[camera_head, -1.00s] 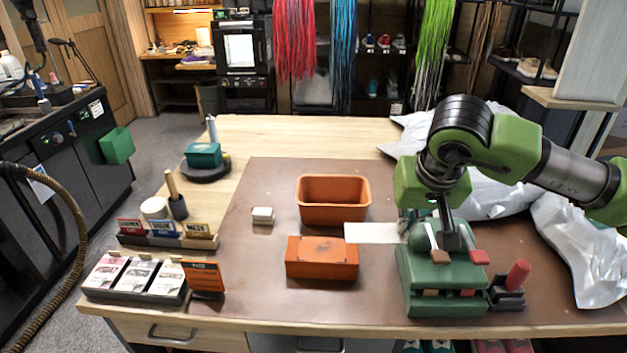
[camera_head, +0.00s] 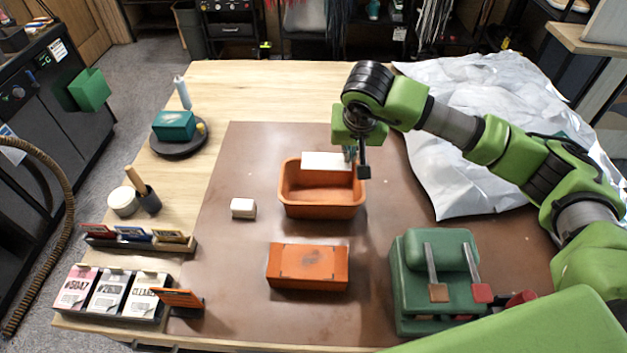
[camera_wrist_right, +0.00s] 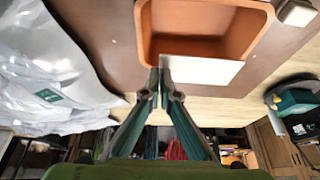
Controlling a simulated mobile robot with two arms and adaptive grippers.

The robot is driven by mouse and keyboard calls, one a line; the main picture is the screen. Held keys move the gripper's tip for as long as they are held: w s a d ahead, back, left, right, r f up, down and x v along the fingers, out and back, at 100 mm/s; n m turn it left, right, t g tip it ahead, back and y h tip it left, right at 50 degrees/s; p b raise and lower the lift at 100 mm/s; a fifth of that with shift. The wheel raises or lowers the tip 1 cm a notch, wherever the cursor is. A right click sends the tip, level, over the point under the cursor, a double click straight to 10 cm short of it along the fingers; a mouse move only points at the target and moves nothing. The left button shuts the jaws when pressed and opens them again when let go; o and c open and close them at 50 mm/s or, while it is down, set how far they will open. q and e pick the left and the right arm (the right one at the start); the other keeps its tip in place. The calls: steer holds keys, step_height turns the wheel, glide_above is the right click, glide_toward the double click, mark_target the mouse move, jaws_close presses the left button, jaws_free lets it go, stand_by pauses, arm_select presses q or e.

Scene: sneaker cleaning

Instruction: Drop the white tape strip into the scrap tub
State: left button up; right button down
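The white tape strip (camera_head: 326,161) is held out flat over the far part of the orange scrap tub (camera_head: 321,207). My right gripper (camera_head: 352,155) is shut on the strip's right end, at the tub's far right corner. In the right wrist view the gripper's fingertips (camera_wrist_right: 160,74) meet on one end of the strip (camera_wrist_right: 202,69), which extends across the opening of the tub (camera_wrist_right: 196,32). The tub looks empty inside where it shows. My left gripper is not in view.
An orange block (camera_head: 308,266) sits in front of the tub. A small white block (camera_head: 243,208) lies to its left. A green dispenser (camera_head: 437,282) stands at front right. Crumpled white sheeting (camera_head: 470,150) covers the back right. The mat left of the tub is mostly clear.

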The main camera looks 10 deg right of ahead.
steer(key=shift+f+b, duration=0.3)
steer(key=shift+f, duration=0.45)
step_height(320, 180, down, 4)
steer(key=shift+f+b, duration=0.15)
steer(key=shift+b, duration=0.85)
steer(key=c, duration=2.2)
jaws_free()
steer(key=v, duration=1.2)
